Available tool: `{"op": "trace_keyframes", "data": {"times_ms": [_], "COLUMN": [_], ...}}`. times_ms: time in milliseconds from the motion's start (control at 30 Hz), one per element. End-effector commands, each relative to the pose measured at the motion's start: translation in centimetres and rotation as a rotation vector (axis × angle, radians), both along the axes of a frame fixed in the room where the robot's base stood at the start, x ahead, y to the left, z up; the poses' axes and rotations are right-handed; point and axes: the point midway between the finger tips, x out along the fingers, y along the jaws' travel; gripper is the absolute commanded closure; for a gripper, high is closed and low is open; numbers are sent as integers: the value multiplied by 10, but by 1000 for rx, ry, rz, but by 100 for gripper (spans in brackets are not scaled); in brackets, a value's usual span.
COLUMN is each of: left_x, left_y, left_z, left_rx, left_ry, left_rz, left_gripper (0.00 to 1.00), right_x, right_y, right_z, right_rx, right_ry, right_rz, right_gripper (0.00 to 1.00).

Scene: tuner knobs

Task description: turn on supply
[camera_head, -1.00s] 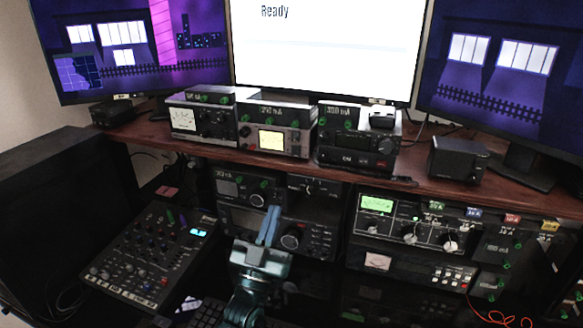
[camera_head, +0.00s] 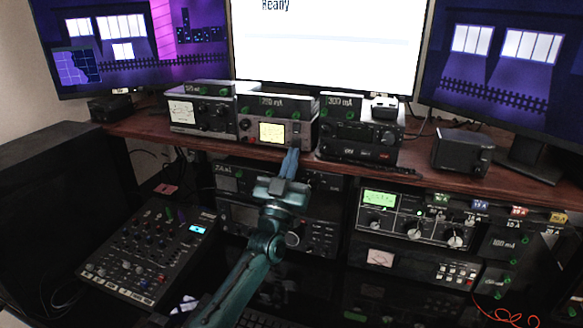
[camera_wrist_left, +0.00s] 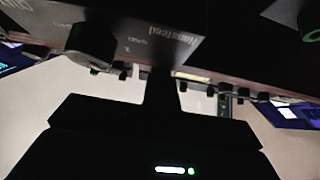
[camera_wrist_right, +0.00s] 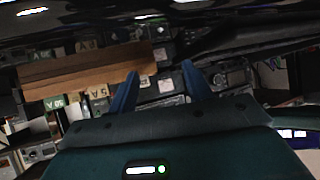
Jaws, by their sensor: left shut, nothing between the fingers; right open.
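Several radio units stand at the bench; I cannot tell for sure which is the supply. The middle unit on the shelf (camera_head: 272,130) has a lit yellow meter and small knobs. My left gripper (camera_head: 290,152) is shut and empty, its fingertips at the shelf's front edge just below that unit. In the left wrist view the shut fingers (camera_wrist_left: 160,85) are dark, close to a panel with a large black knob (camera_wrist_left: 92,42); contact cannot be told. My right gripper (camera_wrist_right: 160,85) is open and empty in the right wrist view, outside the head view.
Below are a mixer (camera_head: 150,255), a unit with a green display (camera_head: 405,218) and red wires (camera_head: 500,312). Three monitors stand behind.

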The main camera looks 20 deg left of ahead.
Motion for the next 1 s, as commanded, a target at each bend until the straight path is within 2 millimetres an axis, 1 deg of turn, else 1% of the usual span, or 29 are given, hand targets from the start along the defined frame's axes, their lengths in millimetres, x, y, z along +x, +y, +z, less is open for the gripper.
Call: {"op": "trace_keyframes", "data": {"times_ms": [200,367,500,700,933,1000], "left_x": [1,1,6,7,7,5], "left_y": [0,0,-1,0,0,0], "left_z": [0,0,-5,-3,-3,-1], "left_rx": [0,0,1,2,2,3], "left_ry": [0,0,-1,3,5,7], "left_rz": [0,0,1,0,0,0], "left_gripper": [100,100,100,100,100,100], "right_x": [-5,-5,-5,-1,1,1], "right_y": [0,0,1,1,2,2], "right_z": [-3,-4,-13,-2,0,3], "right_rx": [1,2,2,5,3,3], "right_ry": [11,11,9,-9,-14,-12], "right_rz": [1,1,1,6,10,9], "right_gripper": [50,50,50,50,50,50]}}
